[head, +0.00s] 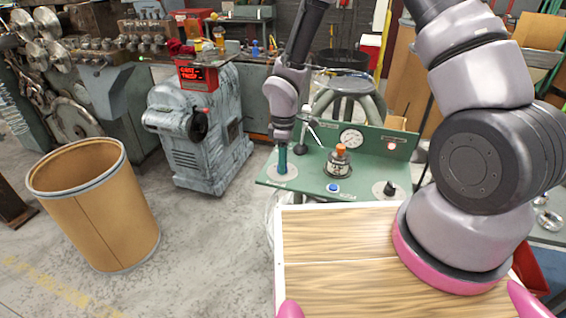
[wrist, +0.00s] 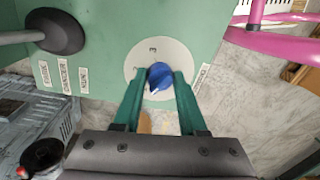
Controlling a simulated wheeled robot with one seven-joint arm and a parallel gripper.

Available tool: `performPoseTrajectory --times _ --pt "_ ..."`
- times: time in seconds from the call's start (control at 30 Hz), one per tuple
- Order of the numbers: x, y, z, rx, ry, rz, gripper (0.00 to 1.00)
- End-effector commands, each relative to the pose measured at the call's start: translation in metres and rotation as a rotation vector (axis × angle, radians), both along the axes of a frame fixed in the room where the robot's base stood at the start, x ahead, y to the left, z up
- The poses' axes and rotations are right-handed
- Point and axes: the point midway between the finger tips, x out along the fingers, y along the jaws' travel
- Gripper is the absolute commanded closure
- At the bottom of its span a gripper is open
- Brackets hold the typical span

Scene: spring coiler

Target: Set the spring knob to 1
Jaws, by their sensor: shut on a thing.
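The spring knob is a blue knob (wrist: 160,76) on a round pale dial plate (wrist: 171,50) in the wrist view. A white mark on the knob faces the lower left. My gripper (wrist: 160,74) has its green fingers on both sides of the knob and is shut on it. In the head view my gripper (head: 283,168) points down over the left end of the green bench panel (head: 310,180) and hides the knob.
A grey machine with a red display (head: 198,75) stands left of the panel. A cardboard drum (head: 97,210) is farther left.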

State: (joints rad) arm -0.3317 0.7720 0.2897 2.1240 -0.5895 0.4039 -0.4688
Motion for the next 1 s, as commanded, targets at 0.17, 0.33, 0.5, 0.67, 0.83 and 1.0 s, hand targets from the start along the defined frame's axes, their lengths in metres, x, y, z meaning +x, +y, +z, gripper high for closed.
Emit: performPoseTrajectory --times 0.17,0.33,0.5,0.67,0.83,1.0 --pt "0.0004 0.0 0.0003 0.0 0.0 0.04 1.0" --pt "0.0003 0.0001 0.0003 0.0 0.0 0.055 1.0" --pt "0.0004 0.0001 0.0003 0.0 0.0 0.056 1.0" --pt "0.0004 0.0001 0.0003 0.0 -0.001 0.056 0.55" --pt "0.0003 0.0001 0.0002 0.0 0.0 0.055 0.29" --pt "0.0003 0.0 0.0002 0.0 0.0 0.055 0.29"
